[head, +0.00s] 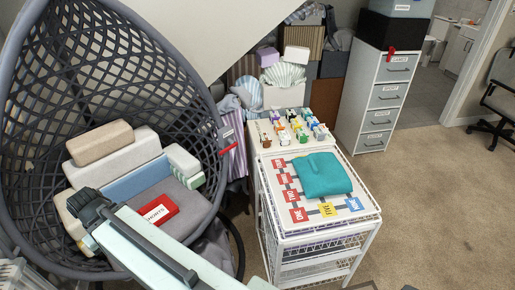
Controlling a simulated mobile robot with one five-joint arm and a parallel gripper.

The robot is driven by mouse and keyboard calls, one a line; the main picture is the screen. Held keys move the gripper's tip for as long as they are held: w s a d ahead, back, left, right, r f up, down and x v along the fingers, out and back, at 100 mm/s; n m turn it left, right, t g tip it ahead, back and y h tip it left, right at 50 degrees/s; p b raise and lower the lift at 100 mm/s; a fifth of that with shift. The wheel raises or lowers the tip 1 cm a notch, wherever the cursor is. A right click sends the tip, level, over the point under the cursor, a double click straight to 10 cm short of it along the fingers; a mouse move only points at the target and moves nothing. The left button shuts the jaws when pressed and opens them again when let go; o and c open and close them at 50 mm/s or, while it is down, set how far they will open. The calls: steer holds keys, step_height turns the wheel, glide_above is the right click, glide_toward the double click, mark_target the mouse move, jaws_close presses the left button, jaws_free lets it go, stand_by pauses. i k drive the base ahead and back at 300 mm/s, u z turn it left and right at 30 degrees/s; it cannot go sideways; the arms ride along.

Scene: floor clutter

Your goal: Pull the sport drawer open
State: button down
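A white drawer cabinet (355,95) stands at the back right, with several drawers stacked in its front. Each drawer has a small label and a dark handle. The top drawer (398,70) and the ones below it look shut. My gripper (88,207) shows as a dark end on my pale arm at the lower left, in front of the hanging chair and far from the cabinet. Its fingers are not clear enough to show whether it is open.
A white wire-basket trolley (325,228) with a teal cloth (321,174) on top stands mid-floor, between my arm and the cabinet. A woven chair (60,90) holds cushions and a red labelled item (158,209). Carpet (435,200) is clear at right, before an office chair (502,88).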

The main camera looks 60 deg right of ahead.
mark_target(382, 95)
steer(key=z, duration=3.55)
steer(key=k, duration=0.9)
steer(key=z, duration=0.85)
steer(key=k, duration=0.4)
steer(key=z, duration=0.25)
steer(key=i, duration=1.8)
steer(key=u, duration=0.45)
steer(key=i, duration=2.1)
steer(key=u, duration=0.4)
